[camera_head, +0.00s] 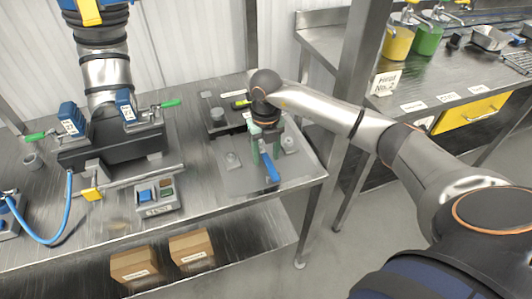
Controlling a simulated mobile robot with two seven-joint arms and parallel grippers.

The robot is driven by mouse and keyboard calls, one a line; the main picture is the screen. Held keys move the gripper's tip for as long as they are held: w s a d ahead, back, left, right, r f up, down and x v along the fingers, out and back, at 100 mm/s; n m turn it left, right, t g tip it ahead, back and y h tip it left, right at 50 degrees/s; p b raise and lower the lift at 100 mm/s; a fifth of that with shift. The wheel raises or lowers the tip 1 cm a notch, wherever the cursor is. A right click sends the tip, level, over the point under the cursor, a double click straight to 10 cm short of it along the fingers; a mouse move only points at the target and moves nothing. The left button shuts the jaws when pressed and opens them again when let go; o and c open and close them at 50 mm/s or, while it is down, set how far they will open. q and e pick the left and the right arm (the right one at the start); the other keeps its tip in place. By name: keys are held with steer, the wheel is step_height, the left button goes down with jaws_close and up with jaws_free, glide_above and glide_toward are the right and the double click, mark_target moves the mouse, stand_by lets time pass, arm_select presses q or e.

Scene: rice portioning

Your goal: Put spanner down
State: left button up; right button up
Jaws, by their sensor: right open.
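A tool with a blue handle (271,168), which looks like the spanner, is at the right end of the steel workbench (215,185). Its handle points toward the front of the bench. Its other end is hidden beneath my right gripper (266,148). My right gripper points down over the bench with its greenish fingers apart, so it is open. The fingers are right at the tool's hidden end; I cannot tell whether they touch it. A grey plate (228,180) lies under and around the tool. My left gripper is not in view.
A black fixture (125,150) with blue blocks and green-ended levers stands on the left. A small tray (158,197) with coloured blocks is near the front edge. Cardboard boxes (190,248) sit on the lower shelf. Another bench with yellow (398,40) and green (428,38) containers is at right.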

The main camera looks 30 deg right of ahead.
mark_target(266, 157)
steer(key=shift+r, duration=0.1)
step_height(266, 157, up, 12)
steer(key=shift+b, duration=0.45)
stand_by(0.4)
